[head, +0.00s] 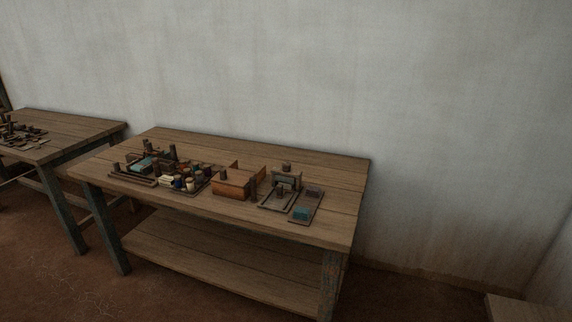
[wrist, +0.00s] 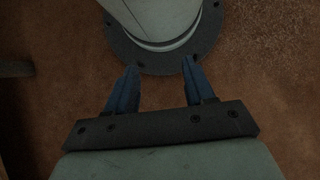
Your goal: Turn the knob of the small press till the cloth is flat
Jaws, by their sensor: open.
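The small press (head: 286,180) stands toward the right part of the wooden table (head: 338,205) in the head view. A dark upright knob (head: 287,167) shows at its top. The view is too small to tell whether cloth lies in the press. My gripper (wrist: 158,68) shows only in the wrist view. Its two blue fingers are apart with nothing between them. It is over the reddish floor, with my own round base beyond the fingertips, and away from the press.
A tray with teal and purple pieces (head: 303,213) lies right of the press. An orange-brown wooden box (head: 232,184) stands left of it. Small spools and jars (head: 186,182) crowd the table's left half. The right end of the table is bare. Another table (head: 75,130) stands at left.

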